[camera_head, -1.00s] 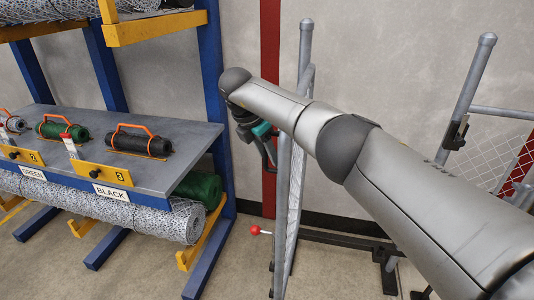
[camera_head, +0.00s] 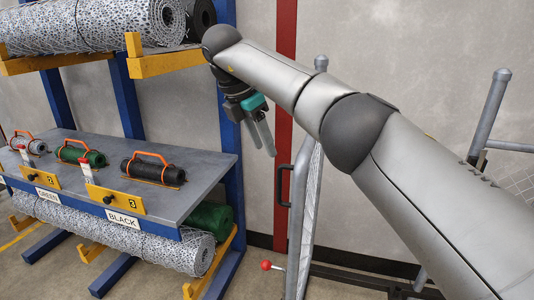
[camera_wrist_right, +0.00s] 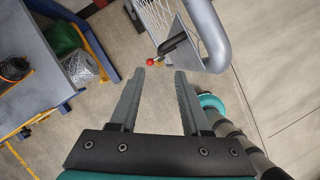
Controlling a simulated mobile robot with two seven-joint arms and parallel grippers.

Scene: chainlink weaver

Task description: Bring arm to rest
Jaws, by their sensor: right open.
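My right arm comes in from the right in the head view. Its gripper (camera_head: 262,132) hangs with its fingers pointing down, between the blue rack post and the grey gate post. In the right wrist view the two fingers of the gripper (camera_wrist_right: 154,90) are apart, with only floor between them. The gripper is open and holds nothing. A grey tubular gate post (camera_head: 305,215) with a black handle stands just right of and below the fingers in the head view. My left gripper is not in view.
A rack on the left has a grey shelf (camera_head: 200,190) bearing black (camera_head: 152,170), green (camera_head: 80,155) and grey (camera_head: 32,146) rolls with orange handles. Large mesh rolls lie above and below. A red-knobbed lever (camera_head: 266,266) sticks out low by the gate. Open floor lies below the gripper.

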